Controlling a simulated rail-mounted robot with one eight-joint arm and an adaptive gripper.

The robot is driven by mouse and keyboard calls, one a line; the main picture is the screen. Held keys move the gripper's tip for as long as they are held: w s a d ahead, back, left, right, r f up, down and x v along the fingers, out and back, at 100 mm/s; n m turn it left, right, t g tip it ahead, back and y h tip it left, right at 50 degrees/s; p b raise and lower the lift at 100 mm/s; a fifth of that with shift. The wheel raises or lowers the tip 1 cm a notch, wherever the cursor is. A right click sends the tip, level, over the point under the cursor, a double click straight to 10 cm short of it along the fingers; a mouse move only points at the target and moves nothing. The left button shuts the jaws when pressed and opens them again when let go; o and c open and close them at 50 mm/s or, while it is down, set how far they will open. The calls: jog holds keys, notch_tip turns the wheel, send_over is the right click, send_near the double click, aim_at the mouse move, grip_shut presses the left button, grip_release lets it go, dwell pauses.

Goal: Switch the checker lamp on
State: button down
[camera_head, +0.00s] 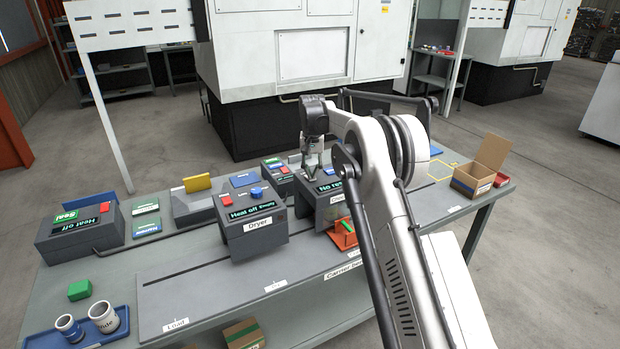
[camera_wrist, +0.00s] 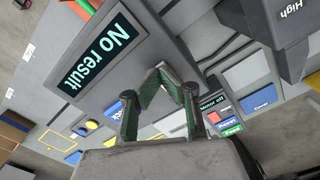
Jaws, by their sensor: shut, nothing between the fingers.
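The checker (camera_head: 308,196) is a dark grey box on the bench with a "No result" display, partly hidden behind my arm. The display shows large in the wrist view (camera_wrist: 100,54), with teal letters on black. My gripper (camera_head: 311,178) points down at the top of the checker, beside the display. In the wrist view my gripper (camera_wrist: 166,76) has its fingertips together, empty, close to the grey housing. I cannot tell whether they touch it. I cannot make out the lamp or its switch for certain; the fingers cover part of the housing.
The dryer (camera_head: 252,226) stands left of the checker, showing "Heat off". An orange carrier (camera_head: 342,236) holding a green piece sits at the checker's front. A "Motor off" button panel (camera_wrist: 222,116) is behind. An open cardboard box (camera_head: 473,184) stands right. A heat sealer (camera_head: 80,232) stands far left.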

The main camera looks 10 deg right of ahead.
jog(key=shift+f, duration=0.35)
jog(key=shift+r, duration=0.15)
jog(key=shift+r+p, duration=1.05)
jog(key=shift+r, duration=2.35)
